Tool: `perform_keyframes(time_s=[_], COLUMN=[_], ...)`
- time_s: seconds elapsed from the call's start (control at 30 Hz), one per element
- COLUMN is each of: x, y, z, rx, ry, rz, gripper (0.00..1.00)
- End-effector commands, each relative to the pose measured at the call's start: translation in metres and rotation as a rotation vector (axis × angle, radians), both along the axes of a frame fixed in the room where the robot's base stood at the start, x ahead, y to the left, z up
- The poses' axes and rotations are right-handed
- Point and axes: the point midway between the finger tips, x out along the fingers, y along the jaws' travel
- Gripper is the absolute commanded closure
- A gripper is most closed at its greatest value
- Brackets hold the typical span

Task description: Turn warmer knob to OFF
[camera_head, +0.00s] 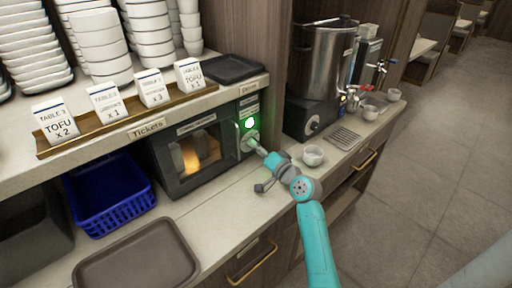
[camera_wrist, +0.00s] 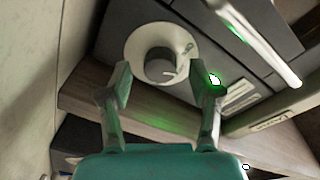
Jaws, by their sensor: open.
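The warmer (camera_head: 168,178) is a dark box with a glowing window, under the counter shelf. Its knob (camera_head: 248,137) is on the right-hand panel, partly hidden by my gripper (camera_head: 257,147). In the wrist view the knob (camera_wrist: 160,62) is a grey cap with a small pointer mark, inside a pale round dial (camera_wrist: 135,43). My gripper (camera_wrist: 158,80) is open there, with one finger on either side of the knob's lower part. I cannot tell whether the fingers touch it. A green light (camera_head: 249,123) glows above the knob; it also shows in the wrist view (camera_wrist: 214,79).
A white cup (camera_head: 313,156) stands on the counter right of my gripper. A metal urn (camera_head: 327,65) is behind it. A blue basket (camera_head: 110,195) and a brown tray (camera_head: 137,258) are to the left. The counter in front of the warmer is clear.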

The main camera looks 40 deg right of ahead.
Motion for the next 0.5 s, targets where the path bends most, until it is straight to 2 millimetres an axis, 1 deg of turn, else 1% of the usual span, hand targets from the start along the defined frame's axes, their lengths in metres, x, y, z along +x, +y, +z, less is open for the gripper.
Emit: perform_keyframes(time_s=[0.03,0.13,0.43,0.47,0.5], x=[0.0044,0.0089,0.0103,0.0102,0.0102], y=[0.0001,0.0001,-0.0002,-0.0002,-0.0002], z=[0.0003,0.0003,-0.0001,-0.0001,0.0], rx=[0.0,-0.001,-0.001,-0.001,-0.001], ry=[0.001,0.001,0.001,0.001,0.001], rz=[0.001,0.001,0.001,0.001,0.001], gripper=[0.37,0.37,0.37,0.44,0.54])
